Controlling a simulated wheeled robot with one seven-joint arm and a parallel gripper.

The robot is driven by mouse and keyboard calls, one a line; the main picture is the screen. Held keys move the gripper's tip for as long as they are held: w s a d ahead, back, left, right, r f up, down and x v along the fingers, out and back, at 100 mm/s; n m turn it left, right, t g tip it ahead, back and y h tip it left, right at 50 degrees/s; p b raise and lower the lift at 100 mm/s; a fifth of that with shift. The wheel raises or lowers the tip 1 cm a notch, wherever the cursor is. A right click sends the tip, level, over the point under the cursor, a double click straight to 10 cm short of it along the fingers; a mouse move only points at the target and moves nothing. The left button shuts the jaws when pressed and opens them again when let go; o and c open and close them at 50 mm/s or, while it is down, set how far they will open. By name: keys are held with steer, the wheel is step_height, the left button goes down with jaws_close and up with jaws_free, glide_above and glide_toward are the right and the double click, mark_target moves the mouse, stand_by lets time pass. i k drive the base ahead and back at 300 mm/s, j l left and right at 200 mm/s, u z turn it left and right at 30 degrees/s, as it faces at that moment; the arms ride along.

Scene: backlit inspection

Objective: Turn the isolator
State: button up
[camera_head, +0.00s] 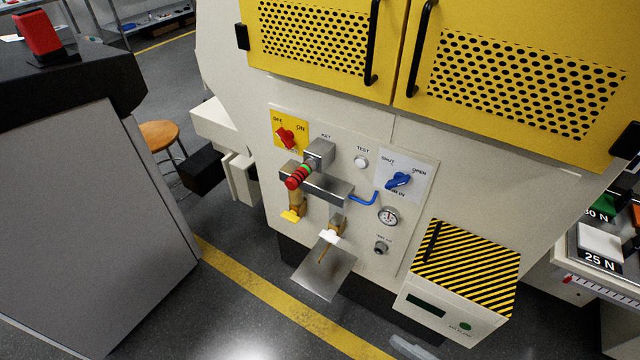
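The isolator is a red rotary knob (287,139) on a yellow plate (278,118) at the upper left of the machine's light control panel (371,150). The plate reads OFF at upper left and ON at upper right. The knob's grip seems to lean toward OFF, but it is small and I cannot be sure. Nothing touches the knob. My gripper cannot be made out in this view.
A grey metal block (320,153) and a red-and-green striped cylinder (299,176) jut out just right of and below the isolator. A blue SHUT/OPEN handle (398,180) is farther right. Yellow doors (400,100) are above; a grey cabinet (90,220) stands left.

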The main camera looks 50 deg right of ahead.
mark_target(287, 137)
steer(key=i+j+z, duration=0.15)
steer(key=i, duration=0.3)
steer(key=i+j+z, duration=0.15)
steer(key=i+j, duration=0.2)
steer(key=i, duration=0.05)
